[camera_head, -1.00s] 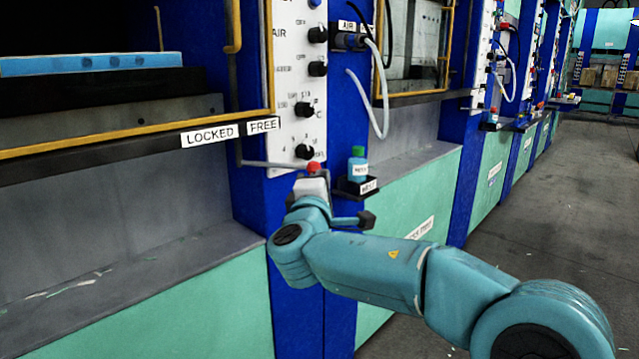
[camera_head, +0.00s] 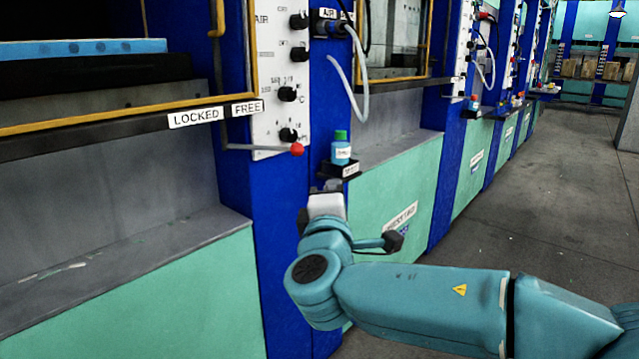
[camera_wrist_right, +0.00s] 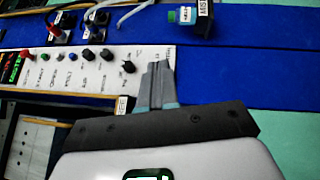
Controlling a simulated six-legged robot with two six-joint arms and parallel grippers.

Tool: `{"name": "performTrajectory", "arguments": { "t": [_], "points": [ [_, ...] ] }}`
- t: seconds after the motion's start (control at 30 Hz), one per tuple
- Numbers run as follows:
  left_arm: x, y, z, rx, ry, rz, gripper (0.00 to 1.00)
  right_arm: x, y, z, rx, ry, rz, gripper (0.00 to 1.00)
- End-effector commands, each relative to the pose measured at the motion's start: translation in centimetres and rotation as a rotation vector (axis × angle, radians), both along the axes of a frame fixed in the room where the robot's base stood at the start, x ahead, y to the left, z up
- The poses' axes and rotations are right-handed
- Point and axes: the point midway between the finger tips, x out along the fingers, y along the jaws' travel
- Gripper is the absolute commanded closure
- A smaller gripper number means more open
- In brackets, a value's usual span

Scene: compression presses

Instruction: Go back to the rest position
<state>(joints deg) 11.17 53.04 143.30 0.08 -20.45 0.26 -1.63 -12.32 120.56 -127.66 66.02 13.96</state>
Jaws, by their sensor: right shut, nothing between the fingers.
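My right gripper (camera_head: 325,187) is in front of the blue press column, below the small black shelf and the red-knobbed lever, touching neither as far as I can see. In the right wrist view its fingers (camera_wrist_right: 158,82) are together and empty. The red knob (camera_head: 297,150) ends a thin grey lever beside the LOCKED and FREE labels (camera_head: 246,107), near the FREE side. My left gripper is not in view.
The press control panel (camera_head: 268,70) has several black knobs. A blue bottle with a green cap (camera_head: 341,148) stands on a small black shelf (camera_head: 336,170). A yellow rail (camera_head: 100,117) runs along the press front. Open floor (camera_head: 560,190) lies at the right.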

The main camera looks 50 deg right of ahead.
Motion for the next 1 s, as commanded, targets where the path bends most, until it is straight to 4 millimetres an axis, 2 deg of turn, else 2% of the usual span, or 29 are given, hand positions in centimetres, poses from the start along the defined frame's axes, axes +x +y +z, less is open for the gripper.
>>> {"name": "performTrajectory", "arguments": {
  "t": [0.6,0.7,0.77,0.87,0.97,1.0],
  "points": [
    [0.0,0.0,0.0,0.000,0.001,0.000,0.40,-0.6,0.3,-0.1,0.001,-0.001,0.001,1.00],
    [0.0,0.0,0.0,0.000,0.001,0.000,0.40,-0.2,0.5,-0.9,0.016,0.018,0.008,1.00],
    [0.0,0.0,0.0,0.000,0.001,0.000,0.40,0.5,0.7,-2.5,0.049,0.058,0.023,1.00],
    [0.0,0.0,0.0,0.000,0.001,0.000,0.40,2.6,1.8,-8.0,0.166,0.180,0.069,1.00],
    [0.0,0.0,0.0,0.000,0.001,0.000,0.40,4.2,4.0,-15.8,0.343,0.345,0.127,1.00],
    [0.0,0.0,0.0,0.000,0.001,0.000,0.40,4.5,5.1,-19.1,0.423,0.409,0.146,1.00]
  ]
}}
